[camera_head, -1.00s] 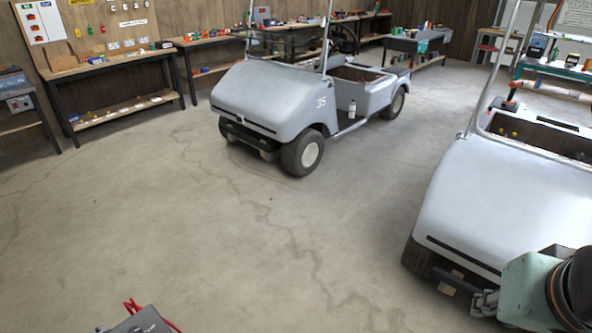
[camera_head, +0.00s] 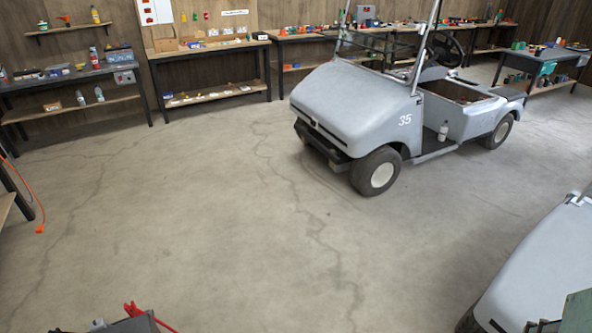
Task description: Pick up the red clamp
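A red clamp-like piece (camera_head: 136,309) with a thin red cable shows at the bottom left edge of the head view. It lies at a dark grey box (camera_head: 133,324), which the picture's lower edge cuts off. I cannot make out its jaws fully. A pale green part of my arm shows at the lower right corner. A small dark piece beside it, cut off by the lower edge, may be my gripper (camera_head: 541,326). It is far to the right of the red piece, and its fingers cannot be made out.
A grey cart numbered 35 (camera_head: 345,105) stands at centre right. A second grey cart (camera_head: 540,265) is at the lower right. Workbenches (camera_head: 200,50) line the back wall. The concrete floor (camera_head: 190,210) between is clear.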

